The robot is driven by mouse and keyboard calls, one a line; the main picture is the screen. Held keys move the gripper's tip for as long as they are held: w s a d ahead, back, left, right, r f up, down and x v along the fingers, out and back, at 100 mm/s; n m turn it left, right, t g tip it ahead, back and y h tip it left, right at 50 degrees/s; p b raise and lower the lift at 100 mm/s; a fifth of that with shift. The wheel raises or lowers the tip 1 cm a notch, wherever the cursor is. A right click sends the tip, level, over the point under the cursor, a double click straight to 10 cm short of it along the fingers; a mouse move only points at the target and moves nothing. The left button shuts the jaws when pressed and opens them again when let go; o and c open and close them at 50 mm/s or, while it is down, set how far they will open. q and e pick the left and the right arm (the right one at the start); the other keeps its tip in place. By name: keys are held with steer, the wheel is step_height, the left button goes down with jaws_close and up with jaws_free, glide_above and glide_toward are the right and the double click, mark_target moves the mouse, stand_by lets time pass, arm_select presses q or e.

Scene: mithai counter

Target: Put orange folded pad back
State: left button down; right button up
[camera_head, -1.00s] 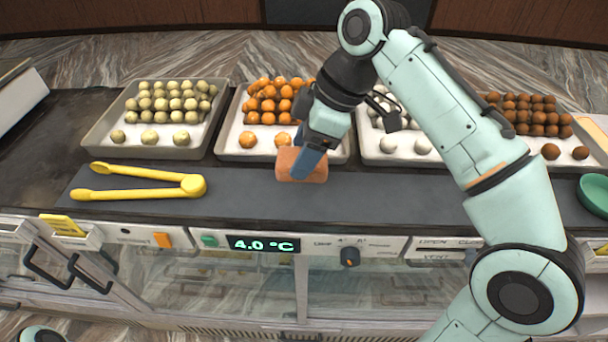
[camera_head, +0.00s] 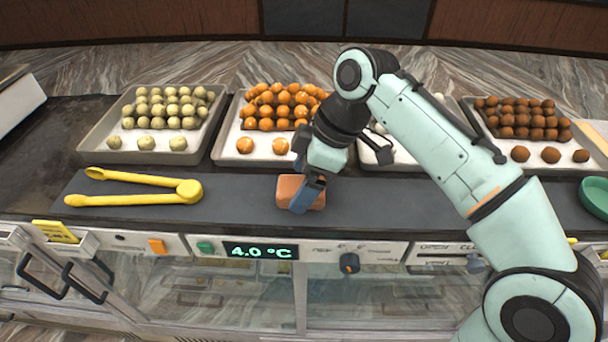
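The orange folded pad (camera_head: 286,190) is on or just above the dark mat (camera_head: 235,208), in front of the tray of orange sweets. My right gripper (camera_head: 307,194) reaches down over the pad from the upper right. One blue finger crosses the pad's near face and hides part of it. The other finger is hidden, so I cannot tell whether the gripper grips the pad or stands open around it. My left gripper is not in view.
Yellow tongs (camera_head: 190,191) lie on the mat at left. Trays of pale (camera_head: 97,150), orange (camera_head: 222,151) and brown sweets (camera_head: 589,165) stand behind, with another tray partly hidden by my arm. A green bowl (camera_head: 594,197) stands at far right. The mat between tongs and pad is clear.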

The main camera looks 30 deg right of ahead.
steer(key=shift+w+f, duration=0.1)
steer(key=shift+f, duration=0.1)
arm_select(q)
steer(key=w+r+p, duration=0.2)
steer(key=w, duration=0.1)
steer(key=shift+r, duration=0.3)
arm_select(e)
steer(key=s+v, duration=0.1)
steer(key=v, duration=1.2)
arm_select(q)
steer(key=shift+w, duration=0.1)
arm_select(e)
steer(key=shift+w+r, duration=0.15)
